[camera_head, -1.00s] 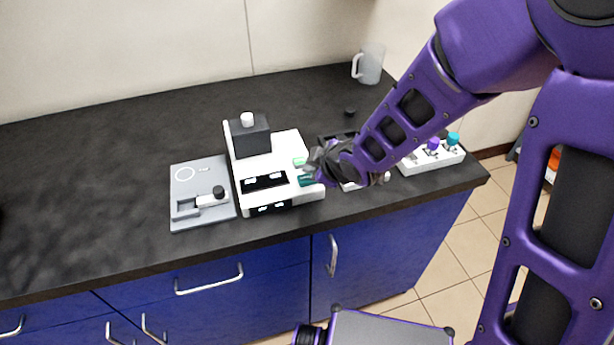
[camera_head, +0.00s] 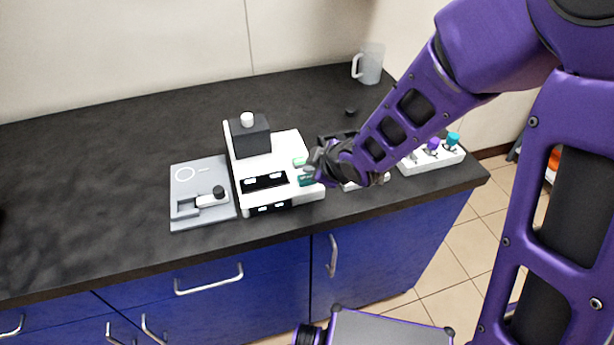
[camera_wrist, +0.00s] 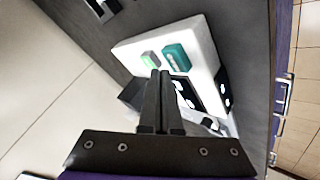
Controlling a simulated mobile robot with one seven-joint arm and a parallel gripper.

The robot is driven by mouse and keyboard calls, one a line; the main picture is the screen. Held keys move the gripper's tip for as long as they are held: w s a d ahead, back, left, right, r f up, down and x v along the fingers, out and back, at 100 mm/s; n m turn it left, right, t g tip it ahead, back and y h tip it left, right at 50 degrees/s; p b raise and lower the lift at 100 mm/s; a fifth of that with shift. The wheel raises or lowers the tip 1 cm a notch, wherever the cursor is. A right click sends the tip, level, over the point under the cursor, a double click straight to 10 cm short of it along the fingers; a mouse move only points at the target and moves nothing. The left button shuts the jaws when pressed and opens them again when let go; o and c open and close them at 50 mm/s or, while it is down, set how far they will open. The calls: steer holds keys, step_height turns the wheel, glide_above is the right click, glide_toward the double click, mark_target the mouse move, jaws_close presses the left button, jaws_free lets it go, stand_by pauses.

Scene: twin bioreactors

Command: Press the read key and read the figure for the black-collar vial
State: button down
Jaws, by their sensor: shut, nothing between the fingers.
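The white reader (camera_head: 283,150) stands on the dark bench, with a dark block (camera_head: 252,139) on it holding something white-capped (camera_head: 247,119). On its right side are a light green key (camera_head: 299,162) and a teal key (camera_head: 305,180). In the wrist view the light green key (camera_wrist: 150,60) and teal key (camera_wrist: 176,57) lie just beyond the fingertips. My gripper (camera_head: 313,168) is shut and empty, close by the keys; it also shows in the wrist view (camera_wrist: 160,74). I cannot tell if it touches one. The display (camera_head: 264,181) is lit but too small to read. I cannot identify a black collar.
A white rack (camera_head: 428,164) with purple and teal caps stands at right. A clear mug (camera_head: 371,65) and a small black piece (camera_head: 350,112) are behind. The left bench is bare.

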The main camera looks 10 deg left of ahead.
steer(key=shift+f, duration=0.15)
steer(key=shift+f+b, duration=0.3)
steer(key=shift+b, duration=0.15)
steer(key=shift+f+b, duration=0.45)
steer(key=shift+b, duration=0.05)
stand_by(0.4)
steer(key=shift+r, duration=0.1)
steer(key=shift+r+p, duration=0.75)
step_height(320, 180, up, 5)
steer(key=p, duration=0.4)
steer(key=shift+r+p, duration=0.1)
steer(key=shift+p, duration=0.25)
stand_by(0.6)
